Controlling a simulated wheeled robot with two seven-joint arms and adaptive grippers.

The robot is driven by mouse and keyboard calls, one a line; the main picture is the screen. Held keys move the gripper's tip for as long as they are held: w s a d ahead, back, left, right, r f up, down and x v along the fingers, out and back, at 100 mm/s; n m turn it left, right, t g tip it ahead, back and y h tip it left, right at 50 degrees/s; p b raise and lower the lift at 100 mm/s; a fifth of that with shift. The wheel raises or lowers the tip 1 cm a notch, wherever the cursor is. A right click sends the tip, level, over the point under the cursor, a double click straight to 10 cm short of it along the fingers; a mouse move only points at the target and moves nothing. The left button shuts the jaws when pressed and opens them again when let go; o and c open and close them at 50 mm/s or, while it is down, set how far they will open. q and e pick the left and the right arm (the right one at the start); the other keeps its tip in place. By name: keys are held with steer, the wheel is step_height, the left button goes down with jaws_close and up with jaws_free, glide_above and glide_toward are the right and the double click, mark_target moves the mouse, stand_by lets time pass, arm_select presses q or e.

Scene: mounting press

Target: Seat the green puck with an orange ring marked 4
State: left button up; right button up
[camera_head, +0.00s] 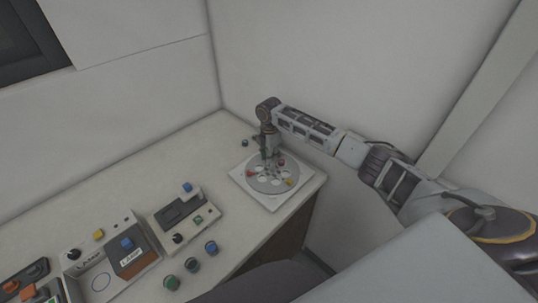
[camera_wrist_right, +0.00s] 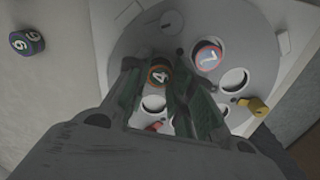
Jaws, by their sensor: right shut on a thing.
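The puck marked 4 (camera_wrist_right: 160,75), dark with an orange ring, shows between the fingers of my right gripper (camera_wrist_right: 157,64) in the right wrist view. My right gripper (camera_head: 268,160) is shut on it and points down over the round grey plate (camera_head: 262,187), which has several round holes. I cannot tell whether the puck is above a hole or inside one. In the head view the fingers hide most of the puck. My left gripper is not in view.
A numbered red-and-blue puck (camera_wrist_right: 208,55) and a yellow piece (camera_wrist_right: 257,107) are on the plate. A dark numbered puck (camera_wrist_right: 27,42) lies on the table beside it. Several pucks (camera_head: 191,264) and control boxes (camera_head: 181,212) stand to the left. The table's right edge is close.

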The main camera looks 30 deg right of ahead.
steer(key=shift+f, duration=0.1)
stand_by(0.3)
steer(key=o, duration=1)
steer(key=shift+o, duration=0.2)
step_height(320, 180, up, 12)
steer(key=shift+s+d, duration=0.1)
steer(key=shift+s, duration=0.05)
stand_by(1.0)
